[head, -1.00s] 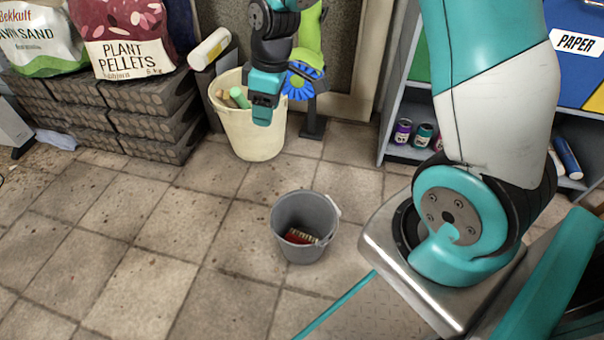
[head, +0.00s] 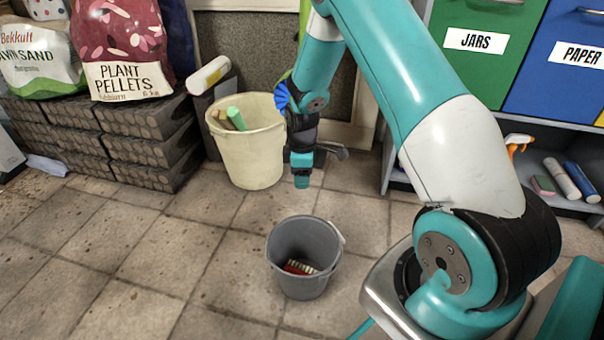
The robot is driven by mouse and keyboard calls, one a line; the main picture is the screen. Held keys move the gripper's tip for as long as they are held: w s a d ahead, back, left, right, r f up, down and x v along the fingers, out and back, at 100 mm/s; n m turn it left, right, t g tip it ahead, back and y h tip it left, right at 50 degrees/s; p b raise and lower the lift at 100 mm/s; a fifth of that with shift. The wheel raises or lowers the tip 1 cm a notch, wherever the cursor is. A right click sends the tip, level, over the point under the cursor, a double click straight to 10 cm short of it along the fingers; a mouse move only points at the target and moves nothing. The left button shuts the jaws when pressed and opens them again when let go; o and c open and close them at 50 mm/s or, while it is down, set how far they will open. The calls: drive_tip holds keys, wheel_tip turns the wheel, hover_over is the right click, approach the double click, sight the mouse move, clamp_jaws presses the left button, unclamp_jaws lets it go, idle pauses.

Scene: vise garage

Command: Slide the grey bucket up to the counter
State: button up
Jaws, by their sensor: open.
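The grey bucket (head: 304,272) stands upright on the tiled floor near the bottom middle of the head view. A red and white brush-like object (head: 300,267) lies inside it. A light handle shows at its right rim. My gripper (head: 301,180) points down beyond the bucket, above and apart from its far rim. It is open, though its fingers are small here, and I see nothing held. I cannot make out the counter for certain in this view.
A cream bucket (head: 252,155) with rolled items stands left of my gripper. A shelf unit (head: 480,115) with bins stands at the right. The floor at the left (head: 130,255) is clear.

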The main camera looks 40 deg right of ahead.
sight(302, 215)
wheel_tip(302, 215, down, 17)
drive_tip(key=b, duration=0.8)
drive_tip(key=shift+b, duration=0.35)
drive_tip(key=shift+r, duration=0.1)
